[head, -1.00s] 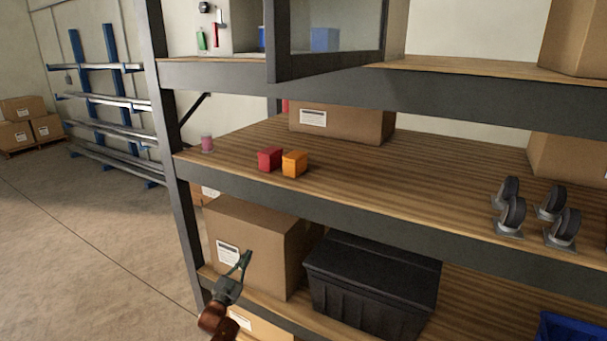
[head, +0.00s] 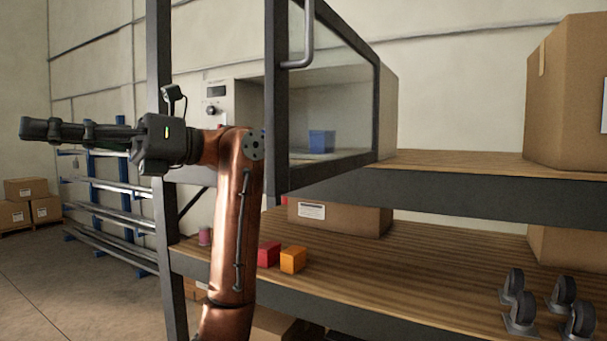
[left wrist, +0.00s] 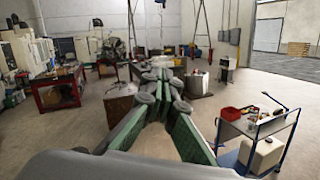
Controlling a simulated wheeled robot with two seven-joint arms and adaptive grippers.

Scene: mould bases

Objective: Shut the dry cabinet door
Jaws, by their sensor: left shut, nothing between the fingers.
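The dry cabinet (head: 391,100) stands on the upper shelf. Its dark-framed glass door (head: 277,110) is open and juts out past the shelf's front edge towards me. A grey bar handle (head: 308,35) is on the door's near edge. A blue bin (head: 321,141) shows through the glass. My left gripper (head: 28,128) is raised left of the door, pointing left, away from it. It is shut and empty; its fingers meet in the left wrist view (left wrist: 163,75). My left forearm passes close to the door's near edge in the picture; I cannot tell the gap. My right gripper is not in view.
The dark shelf post (head: 160,50) stands behind my left wrist. Red (head: 268,254) and orange (head: 292,260) boxes and several casters (head: 520,305) are on the middle shelf. In the left wrist view, a blue-framed trolley (left wrist: 262,128) stands on the open floor.

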